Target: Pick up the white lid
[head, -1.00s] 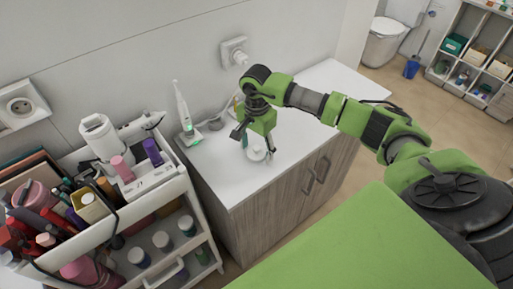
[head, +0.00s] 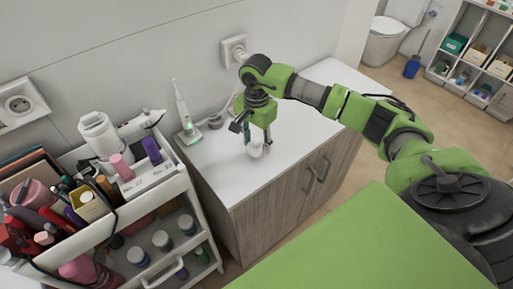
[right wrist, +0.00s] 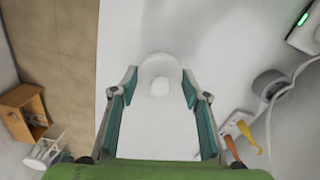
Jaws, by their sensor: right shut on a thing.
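The white lid (head: 256,150) is a small pale round thing at the front part of the white counter, below my right gripper. My right gripper (head: 257,143) points down and is shut on the lid, with a finger at either side. In the right wrist view the lid (right wrist: 160,70) is a pale round shape with a brighter white knob, between the teal finger pads. I cannot tell whether it touches the counter. My left gripper is not in view.
The white counter (head: 225,180) is mostly clear. An electric toothbrush (head: 183,110) on its stand is at the counter's back left. A cart (head: 150,185) crowded with cosmetics stands to the left. A wall socket (head: 233,48) is behind my right arm.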

